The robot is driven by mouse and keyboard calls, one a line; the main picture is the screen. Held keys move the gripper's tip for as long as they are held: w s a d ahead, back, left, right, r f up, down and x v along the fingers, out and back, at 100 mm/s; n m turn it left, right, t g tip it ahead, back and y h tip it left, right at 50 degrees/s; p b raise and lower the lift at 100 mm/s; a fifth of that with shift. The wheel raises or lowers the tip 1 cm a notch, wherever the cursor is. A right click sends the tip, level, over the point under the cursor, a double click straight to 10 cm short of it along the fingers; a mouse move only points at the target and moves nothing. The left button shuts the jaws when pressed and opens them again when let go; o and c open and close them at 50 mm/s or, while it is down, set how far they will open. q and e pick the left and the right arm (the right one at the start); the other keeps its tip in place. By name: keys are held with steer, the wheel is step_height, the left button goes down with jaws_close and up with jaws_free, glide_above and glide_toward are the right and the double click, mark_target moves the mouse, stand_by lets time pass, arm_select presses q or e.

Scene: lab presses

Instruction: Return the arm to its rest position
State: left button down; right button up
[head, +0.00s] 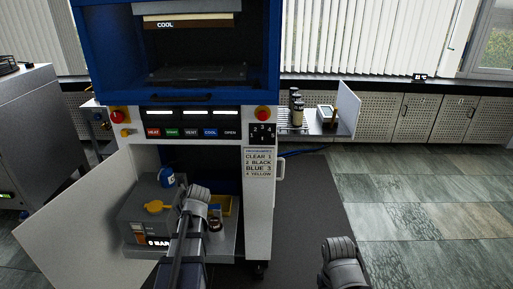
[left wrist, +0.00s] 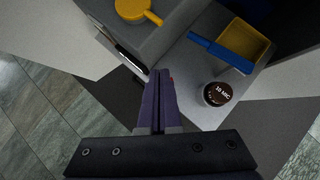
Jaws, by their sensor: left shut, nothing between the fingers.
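My left gripper (left wrist: 160,74) is shut and empty, its two fingers pressed together in the left wrist view. It hangs over the front of the lower cabinet of the press. In the head view my left arm reaches into the open cabinet, and its own links hide the fingers. My right arm shows only as a link at the bottom of the head view, right of the press, and its fingers are out of sight.
The press's white door (head: 70,215) stands open at the left. A side shelf (head: 300,129) holds bottles. Floor at right is clear.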

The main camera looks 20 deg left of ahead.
arm_select(q)
steer(key=s+d+f+n+g+h, duration=0.15)
steer(key=d+n, duration=0.35)
steer(key=d, duration=0.6)
steer(key=d+f+n+t+h, duration=0.15)
steer(key=d+n, duration=0.25)
steer(key=d, duration=0.7)
steer(key=s+d+f+n+g+h, duration=0.1)
steer(key=s+d+n+g, duration=0.1)
steer(key=s+d+n, duration=0.55)
steer(key=s+d+f+n+g+h, duration=0.1)
steer(key=s+d+n+g, duration=0.2)
steer(key=d, duration=0.8)
step_height(320, 180, up, 14)
steer(key=s+d+t+p, duration=0.1)
steer(key=p, duration=1.3)
steer(key=shift+s+r+h, duration=0.15)
steer(key=shift+h, duration=0.15)
